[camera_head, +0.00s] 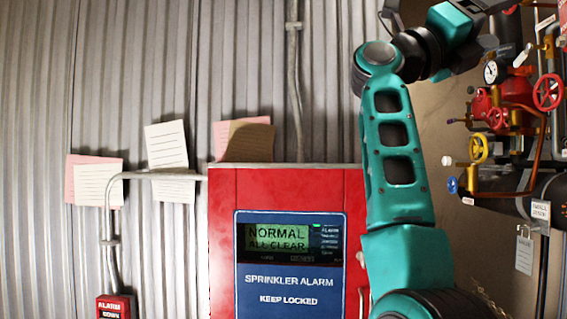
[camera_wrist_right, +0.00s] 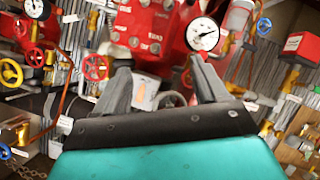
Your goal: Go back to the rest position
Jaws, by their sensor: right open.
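My right arm rises in teal and black on the right of the head view, and its wrist bends away to the upper right. The right gripper (camera_wrist_right: 160,88) shows in the right wrist view with its two grey fingers apart and nothing between them. Behind the fingers are red valve bodies (camera_wrist_right: 150,25) and a white pressure gauge (camera_wrist_right: 203,35); I cannot tell how far off they are. The right fingertips are not clearly seen in the head view. My left gripper is in neither view.
A red sprinkler alarm cabinet (camera_head: 222,240) reading "NORMAL ALL CLEAR" stands on the corrugated wall, partly behind my arm. Pipes with a red handwheel (camera_head: 548,92), yellow handwheel (camera_head: 478,149) and blue handwheel (camera_head: 453,186) crowd the right. Paper notes (camera_head: 166,146) hang at left.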

